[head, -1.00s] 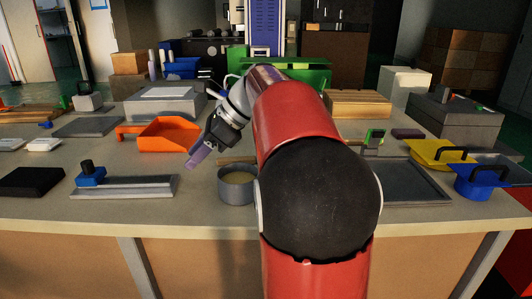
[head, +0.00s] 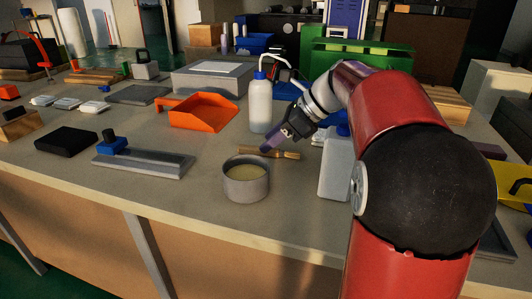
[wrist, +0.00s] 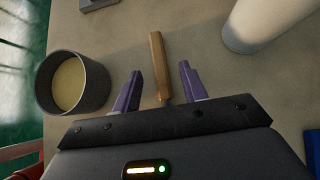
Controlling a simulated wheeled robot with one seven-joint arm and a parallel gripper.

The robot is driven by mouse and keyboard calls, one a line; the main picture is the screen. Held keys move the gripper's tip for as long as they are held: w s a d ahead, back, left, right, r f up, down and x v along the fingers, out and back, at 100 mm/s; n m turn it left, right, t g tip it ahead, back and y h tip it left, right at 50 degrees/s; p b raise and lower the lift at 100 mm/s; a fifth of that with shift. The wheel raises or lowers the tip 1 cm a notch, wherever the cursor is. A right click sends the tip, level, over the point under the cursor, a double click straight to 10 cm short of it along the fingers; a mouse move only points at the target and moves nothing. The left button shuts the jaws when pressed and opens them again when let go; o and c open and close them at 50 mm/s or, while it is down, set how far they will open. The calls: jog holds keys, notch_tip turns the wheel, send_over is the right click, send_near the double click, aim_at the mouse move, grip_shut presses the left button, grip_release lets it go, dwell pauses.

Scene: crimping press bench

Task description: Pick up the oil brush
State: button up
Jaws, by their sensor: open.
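The oil brush (head: 284,154) lies on the bench just behind a grey round pot. In the head view its wooden length runs left to right, partly hidden by my gripper (head: 268,147). In the wrist view the brush's wooden handle (wrist: 159,58) lies lengthwise between the two purple fingers of my gripper (wrist: 158,78). The fingers are apart, with a gap on each side of the handle. The near end of the brush is hidden by the gripper body. My gripper is open and empty.
The pot (head: 246,184) with yellowish contents stands close by. A white bottle with a blue cap (head: 260,107) stands behind the brush, and a pale canister (head: 334,170) to its right. An orange dustpan (head: 204,113) lies left. Bare bench lies left of the pot.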

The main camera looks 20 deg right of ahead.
jog(key=shift+x, duration=1.35)
grip_shut()
notch_tip(320, 180, up, 20)
jog(key=p, duration=0.3)
jog(key=c, duration=0.8)
grip_release()
grip_shut()
